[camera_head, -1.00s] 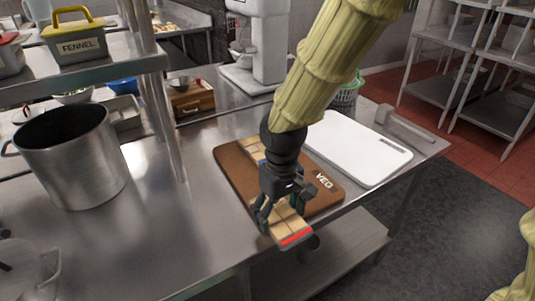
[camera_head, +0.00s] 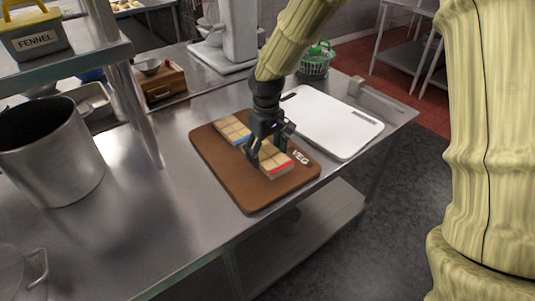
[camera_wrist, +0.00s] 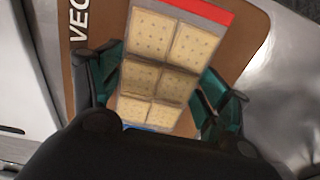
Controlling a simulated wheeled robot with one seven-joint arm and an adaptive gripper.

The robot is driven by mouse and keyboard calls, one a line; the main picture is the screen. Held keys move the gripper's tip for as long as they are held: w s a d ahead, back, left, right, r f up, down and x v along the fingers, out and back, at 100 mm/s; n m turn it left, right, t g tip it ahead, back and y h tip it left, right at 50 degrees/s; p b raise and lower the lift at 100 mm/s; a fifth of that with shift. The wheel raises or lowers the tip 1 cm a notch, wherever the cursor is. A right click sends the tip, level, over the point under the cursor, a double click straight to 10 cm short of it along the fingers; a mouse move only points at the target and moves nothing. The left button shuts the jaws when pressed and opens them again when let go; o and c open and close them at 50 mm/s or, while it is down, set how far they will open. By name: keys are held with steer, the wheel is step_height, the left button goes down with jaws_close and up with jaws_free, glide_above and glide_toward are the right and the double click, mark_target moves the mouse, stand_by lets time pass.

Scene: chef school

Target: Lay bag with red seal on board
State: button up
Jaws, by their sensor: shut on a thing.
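The bag with the red seal (camera_head: 279,167) holds several square crackers and is over the brown VEG board (camera_head: 237,188), toward its right side. My gripper (camera_head: 268,155) is shut on this bag from above. In the wrist view the bag (camera_wrist: 170,50) lies between my green-padded fingers, with its red seal at the far end. I cannot tell whether its underside touches the board. Another cracker bag with a blue seal (camera_head: 232,129) lies on the board's far left part, just behind my gripper.
A white board (camera_head: 335,122) lies to the right of the brown board. A large steel pot (camera_head: 48,150) and a shelf post (camera_head: 132,85) stand to the left. A green basket (camera_head: 317,60) and a wooden box (camera_head: 158,84) are farther back.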

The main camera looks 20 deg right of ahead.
mark_target(268, 150)
steer(key=shift+w+d+r, duration=0.1)
steer(key=shift+w+d, duration=0.2)
steer(key=shift+w, duration=0.2)
steer(key=shift+f+p, duration=0.7)
steer(key=shift+f, duration=1.15)
steer(key=shift+f, duration=0.15)
steer(key=o, duration=1.1)
steer(key=shift+c, duration=0.2)
step_height(268, 150, up, 12)
steer(key=shift+w+r+b, duration=0.1)
steer(key=shift+r+b, duration=0.05)
steer(key=shift+b, duration=0.8)
